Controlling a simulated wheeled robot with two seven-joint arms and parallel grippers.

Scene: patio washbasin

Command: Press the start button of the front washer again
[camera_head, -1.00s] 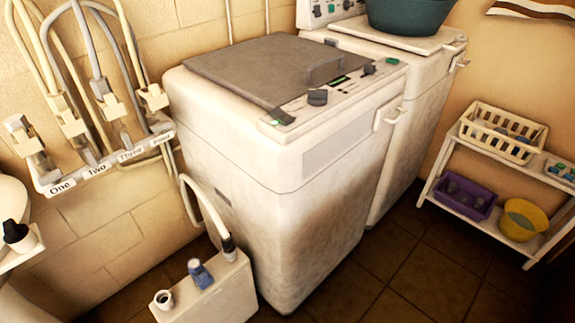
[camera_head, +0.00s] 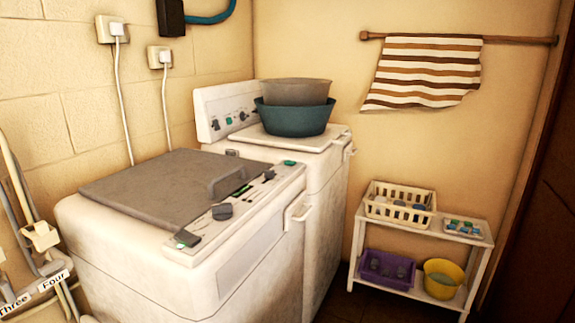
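The front washer (camera_head: 130,245) is a worn white machine at the lower left, with a closed grey lid (camera_head: 160,187) that has a raised handle. Its control strip (camera_head: 250,200) runs along the right edge of the top. On the strip are a dark knob (camera_head: 222,211), a dark green-edged button (camera_head: 187,238) at the near end, a small green button (camera_head: 289,163) at the far end, and sliders between them. Which one is the start button cannot be read. Neither of my grippers is in view.
A second white washer (camera_head: 325,195) stands behind, with a teal basin (camera_head: 295,118) and a grey basin (camera_head: 297,91) stacked on it. A white shelf (camera_head: 447,229) holds a cream basket (camera_head: 400,212), a purple bin (camera_head: 388,272) and a yellow bucket (camera_head: 443,280). Labelled hoses hang at left.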

